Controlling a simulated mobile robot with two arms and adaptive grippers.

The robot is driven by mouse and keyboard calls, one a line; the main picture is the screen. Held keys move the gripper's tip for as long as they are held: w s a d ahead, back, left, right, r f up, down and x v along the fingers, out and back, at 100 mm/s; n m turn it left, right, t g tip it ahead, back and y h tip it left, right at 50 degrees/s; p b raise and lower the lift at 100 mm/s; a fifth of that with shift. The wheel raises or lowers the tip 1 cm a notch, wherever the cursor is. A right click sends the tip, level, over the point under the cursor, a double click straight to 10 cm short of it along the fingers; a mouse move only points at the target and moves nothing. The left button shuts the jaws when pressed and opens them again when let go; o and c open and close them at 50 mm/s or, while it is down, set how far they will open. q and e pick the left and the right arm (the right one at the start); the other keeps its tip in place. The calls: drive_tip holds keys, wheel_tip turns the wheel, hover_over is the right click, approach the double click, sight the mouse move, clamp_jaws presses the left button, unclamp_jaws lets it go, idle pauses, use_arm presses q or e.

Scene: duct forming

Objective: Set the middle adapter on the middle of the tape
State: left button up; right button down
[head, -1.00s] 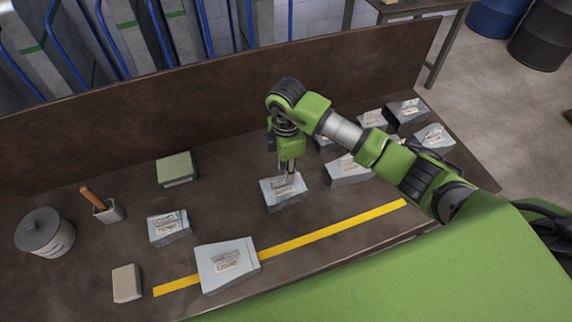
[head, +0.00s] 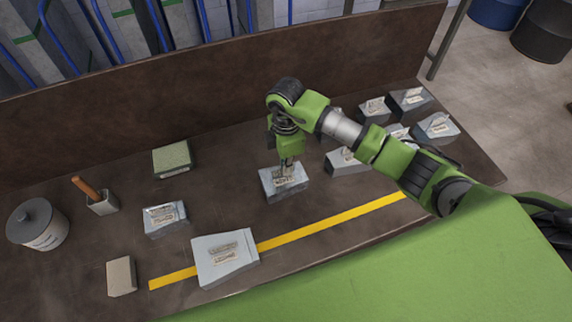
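A blue-grey metal adapter (head: 272,190) with pale labels on top sits on the brown bench, behind the middle of the yellow tape (head: 330,221) and apart from it. My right gripper (head: 287,168) points down at its top, with the fingertips at or just over the labels. The fingers are small and partly overlapped by the labels, so I cannot tell whether they grip. A larger flared adapter (head: 211,271) lies across the left part of the tape. A smaller adapter (head: 160,230) stands behind it to the left. My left gripper is out of view.
Several more adapters (head: 437,127) stand at the bench's right end, some hidden behind my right arm. A lidded tin (head: 40,230), a holder with a wooden handle (head: 103,206), a green-topped block (head: 172,162) and a beige block (head: 121,277) stand left. The tape's middle is clear.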

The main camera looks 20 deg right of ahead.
drive_tip(key=shift+r, duration=0.25)
wheel_tip(320, 180, up, 9)
drive_tip(key=p, duration=0.7)
drive_tip(key=shift+f, duration=0.15)
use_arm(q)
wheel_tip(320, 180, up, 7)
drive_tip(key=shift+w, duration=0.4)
use_arm(e)
drive_tip(key=shift+f, duration=0.1)
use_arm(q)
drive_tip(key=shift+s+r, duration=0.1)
